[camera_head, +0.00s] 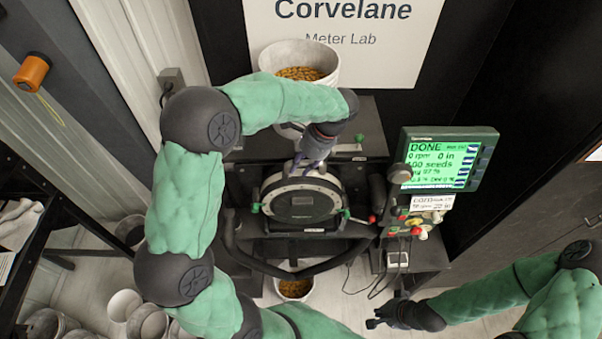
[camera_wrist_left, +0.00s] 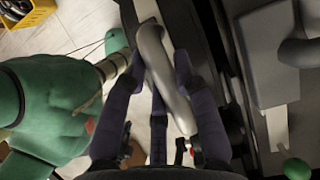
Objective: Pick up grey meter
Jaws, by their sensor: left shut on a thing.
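The grey meter (camera_head: 302,203) is a round unit with a pale rim and a dark face, upright in the middle of the black test stand. My left gripper (camera_head: 308,166) reaches down to the top of its rim. In the left wrist view the dark purple fingers (camera_wrist_left: 168,100) close around a curved pale grey piece (camera_wrist_left: 153,60), which appears to be the meter's rim. The meter still sits in the stand. My right gripper (camera_head: 376,322) is low in the head view, apart from the stand; its fingers are too small to read.
A white hopper of seeds (camera_head: 300,62) stands above the meter, and a tub of seeds (camera_head: 293,289) sits below. A screen reading DONE (camera_head: 452,160) and a control box (camera_head: 412,222) are at the right. A dark curved bar passes below the meter.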

